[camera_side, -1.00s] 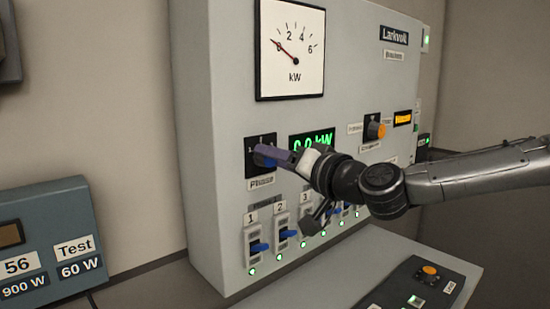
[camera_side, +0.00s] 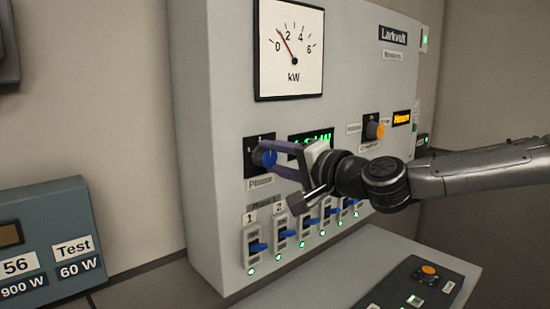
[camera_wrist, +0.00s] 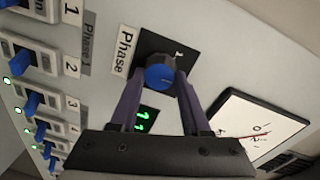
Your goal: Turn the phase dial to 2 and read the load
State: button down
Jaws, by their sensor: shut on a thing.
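The blue phase dial (camera_side: 265,158) sits on a black plate on the grey panel, above the "Phase" label. My gripper (camera_side: 271,158) is shut on the dial. In the wrist view, its purple fingers (camera_wrist: 159,82) stand on either side of the blue knob (camera_wrist: 159,74). The dial's exact pointer position is hard to read. The green load display (camera_side: 318,138) is partly hidden behind my gripper; its digits cannot be read fully. The round-scale kW meter (camera_side: 289,50) shows its needle between 0 and 2.
A row of blue numbered fader switches (camera_side: 258,247) with lit green lamps runs below the dial. An orange knob (camera_side: 375,131) and amber display (camera_side: 402,118) are to the right. A console ledge (camera_side: 330,290) juts out below. A blue-grey box (camera_side: 60,245) stands left.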

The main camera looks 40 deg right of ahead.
dwell(0.4)
jog(key=shift+c, duration=1.8)
grip_release()
jog(key=s, duration=1.4)
jog(key=shift+a+r, duration=0.2)
jog(key=shift+r, duration=0.2)
jog(key=shift+w, duration=0.1)
